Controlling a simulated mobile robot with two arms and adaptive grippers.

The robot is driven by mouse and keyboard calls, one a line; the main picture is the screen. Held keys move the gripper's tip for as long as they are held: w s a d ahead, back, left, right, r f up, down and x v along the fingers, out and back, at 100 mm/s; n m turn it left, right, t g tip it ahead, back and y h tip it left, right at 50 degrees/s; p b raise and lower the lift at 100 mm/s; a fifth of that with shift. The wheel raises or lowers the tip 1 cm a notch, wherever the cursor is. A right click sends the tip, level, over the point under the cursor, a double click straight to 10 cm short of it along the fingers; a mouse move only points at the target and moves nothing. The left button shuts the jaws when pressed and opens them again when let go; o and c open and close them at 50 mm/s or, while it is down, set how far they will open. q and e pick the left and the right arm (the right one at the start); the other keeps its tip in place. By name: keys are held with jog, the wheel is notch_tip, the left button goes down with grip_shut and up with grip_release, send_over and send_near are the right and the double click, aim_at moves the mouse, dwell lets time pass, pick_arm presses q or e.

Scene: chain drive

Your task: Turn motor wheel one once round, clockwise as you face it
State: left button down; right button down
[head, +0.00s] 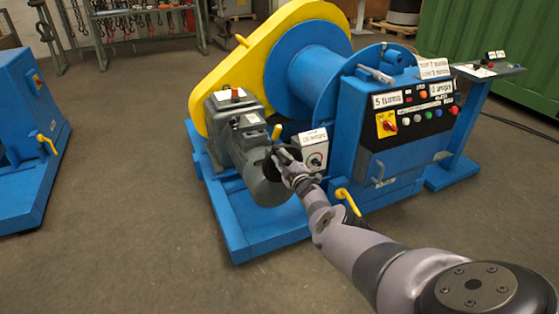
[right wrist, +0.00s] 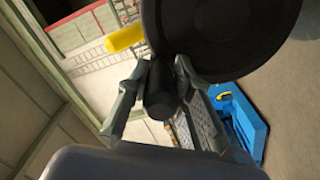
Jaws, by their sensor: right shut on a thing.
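The grey motor (head: 242,140) sits on the left front of the blue winch machine. Its dark round wheel (right wrist: 225,38) fills the upper right of the right wrist view. A short black handle (right wrist: 160,95) stands out from the wheel. My right gripper (right wrist: 161,72) has one finger on each side of this handle and is shut on it. In the head view my right gripper (head: 285,160) is at the near end of the motor and hides part of the wheel. My left gripper is in neither view.
A yellow lever (head: 276,132) stands beside the motor, close to my gripper. A small white-labelled switch box (head: 316,155) and the blue control cabinet (head: 372,150) stand to the right. Another blue machine (head: 25,140) is at the left; the floor between is clear.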

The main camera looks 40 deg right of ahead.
jog(key=shift+s+d+m, duration=0.15)
jog(key=shift+d+m, duration=0.15)
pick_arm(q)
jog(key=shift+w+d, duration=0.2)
pick_arm(e)
jog(key=m, duration=0.1)
jog(key=d+m, duration=0.1)
jog(key=shift+s+d+m, duration=0.25)
jog(key=shift+m, duration=0.05)
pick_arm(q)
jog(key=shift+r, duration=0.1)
pick_arm(e)
jog(key=shift+f, duration=0.15)
jog(key=c, duration=1.7)
grip_release()
jog(key=shift+s, duration=0.1)
jog(key=shift+o, duration=1.4)
jog(key=shift+r, duration=0.25)
